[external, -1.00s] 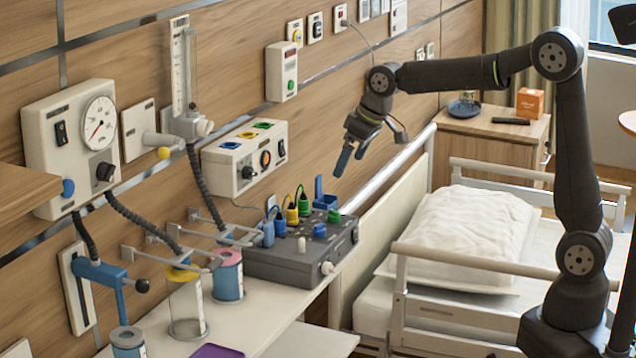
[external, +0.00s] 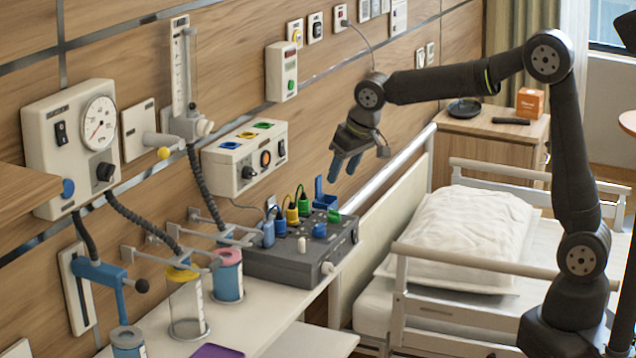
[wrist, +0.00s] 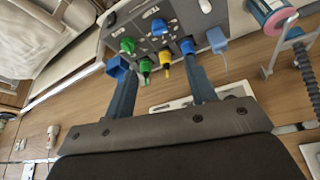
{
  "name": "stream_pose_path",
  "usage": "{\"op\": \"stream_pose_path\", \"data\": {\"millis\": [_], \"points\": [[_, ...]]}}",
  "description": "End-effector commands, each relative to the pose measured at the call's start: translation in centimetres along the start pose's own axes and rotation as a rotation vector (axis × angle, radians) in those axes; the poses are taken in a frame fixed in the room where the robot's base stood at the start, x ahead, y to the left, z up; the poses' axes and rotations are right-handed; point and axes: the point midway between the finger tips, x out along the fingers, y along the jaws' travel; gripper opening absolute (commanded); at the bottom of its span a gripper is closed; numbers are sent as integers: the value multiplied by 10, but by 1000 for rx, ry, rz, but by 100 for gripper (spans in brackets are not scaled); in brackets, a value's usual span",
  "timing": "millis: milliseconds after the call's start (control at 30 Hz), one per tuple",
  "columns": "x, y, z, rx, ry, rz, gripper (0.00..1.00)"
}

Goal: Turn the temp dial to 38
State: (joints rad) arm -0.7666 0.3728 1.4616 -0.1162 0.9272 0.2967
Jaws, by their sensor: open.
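The grey control box (external: 290,258) on the white shelf has a blue knob (external: 320,230), a green knob (external: 334,216) and a white lever (external: 301,245) on top. The wrist view also shows the blue knob (wrist: 159,26) and the green knob (wrist: 128,44). The wall panel (external: 222,165) has a black knob (external: 248,172) and a lit round button (external: 265,158). My gripper (external: 345,170) is open and empty, pointing down above the box's far end, touching nothing. Its two blue fingers (wrist: 160,75) frame the box's plugs.
Green, yellow and blue plugs (wrist: 165,68) with cables stand along the box's wall side. A blue holder (external: 322,195) stands behind it. The bed rail (external: 405,165) and pillow (external: 465,232) are to the right. Metal wall arms (external: 150,250) and canisters (external: 187,305) stand to the left.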

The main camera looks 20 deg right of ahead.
Motion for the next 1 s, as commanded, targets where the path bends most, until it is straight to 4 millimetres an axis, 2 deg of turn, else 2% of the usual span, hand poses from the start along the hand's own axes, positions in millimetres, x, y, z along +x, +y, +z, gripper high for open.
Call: {"op": "stream_pose_path", "data": {"millis": [600, 800, 1000], "points": [[128, 1, 1, -2, -3, 0, 51], [154, 0, 1, -2, -1, -1, 51], [163, 0, 0, -2, 1, -1, 51]]}}
